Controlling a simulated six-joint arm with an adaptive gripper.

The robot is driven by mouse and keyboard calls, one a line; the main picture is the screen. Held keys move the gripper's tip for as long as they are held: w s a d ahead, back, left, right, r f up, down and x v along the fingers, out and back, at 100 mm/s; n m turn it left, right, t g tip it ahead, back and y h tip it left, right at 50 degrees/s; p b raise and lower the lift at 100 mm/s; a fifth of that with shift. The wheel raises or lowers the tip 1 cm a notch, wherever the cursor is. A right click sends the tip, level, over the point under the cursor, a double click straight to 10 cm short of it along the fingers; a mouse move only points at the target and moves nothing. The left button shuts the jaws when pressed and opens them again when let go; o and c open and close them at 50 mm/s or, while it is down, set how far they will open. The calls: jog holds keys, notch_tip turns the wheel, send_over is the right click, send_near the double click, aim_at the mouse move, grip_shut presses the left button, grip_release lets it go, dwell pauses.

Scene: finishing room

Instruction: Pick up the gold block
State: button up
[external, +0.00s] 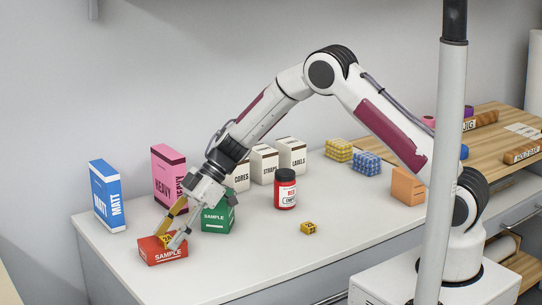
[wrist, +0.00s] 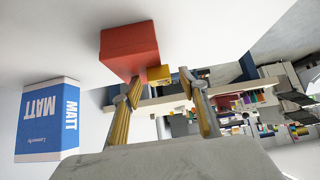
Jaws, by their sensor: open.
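A small gold block (external: 166,238) shows at the top of the red SAMPLE box (external: 163,254), at the table's front left. The gold block also shows in the wrist view (wrist: 159,75), against the red box (wrist: 130,48). My gripper (external: 168,241) is open over the red box, its fingertips on either side of the gold block. In the wrist view the two fingers stand apart with the block between and just beyond their tips. The fingers partly hide the block in the external view. A second small gold block with dark marks (external: 308,228) lies alone on the table.
A green SAMPLE box (external: 217,216) stands close to the right of my gripper. A blue MATT box (external: 107,196) and a pink HEAVY box (external: 167,174) stand behind to the left. A red jar (external: 285,189) stands mid-table. The front middle is mostly clear.

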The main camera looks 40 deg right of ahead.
aim_at(166, 240)
dwell(0.4)
grip_shut()
jog(key=shift+r, duration=0.15)
notch_tip(166, 240, up, 10)
dwell(0.7)
dwell(0.4)
